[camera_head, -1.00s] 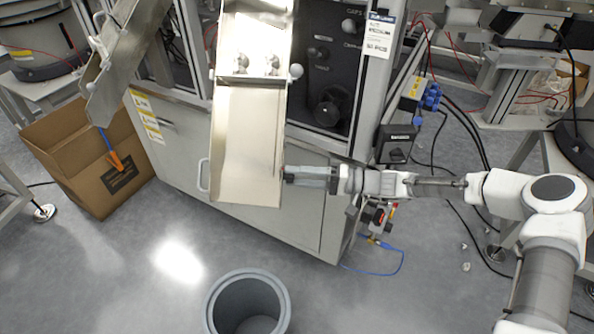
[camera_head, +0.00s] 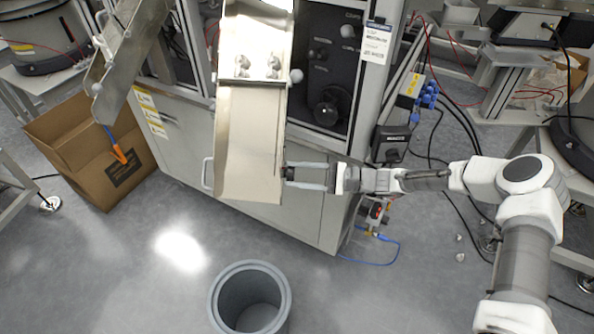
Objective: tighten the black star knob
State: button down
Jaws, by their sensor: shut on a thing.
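The black star knob (camera_head: 289,173) shows only as a small dark piece at the right edge of the metal chute (camera_head: 250,150), near its lower end. My gripper (camera_head: 292,174) reaches in from the right, level, with its pale fingers pointing left. Its fingertips are shut on the knob. The fingers hide most of the knob, so its star shape and how far it is turned cannot be seen.
A grey cabinet with a black control panel (camera_head: 332,60) stands behind the chute. A black switch box (camera_head: 391,143) and cables are close above and right of my wrist. A grey bin (camera_head: 250,272) stands on the floor in front. A cardboard box (camera_head: 90,150) is at left.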

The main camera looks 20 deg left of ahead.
jog(key=m+p, duration=0.1)
jog(key=m, duration=0.4)
jog(key=shift+m, duration=0.3)
dwell(0.4)
jog(key=shift+c, duration=1.7)
grip_release()
jog(key=p+v, duration=0.1)
jog(key=v, duration=0.6)
jog(key=shift+d, duration=0.3)
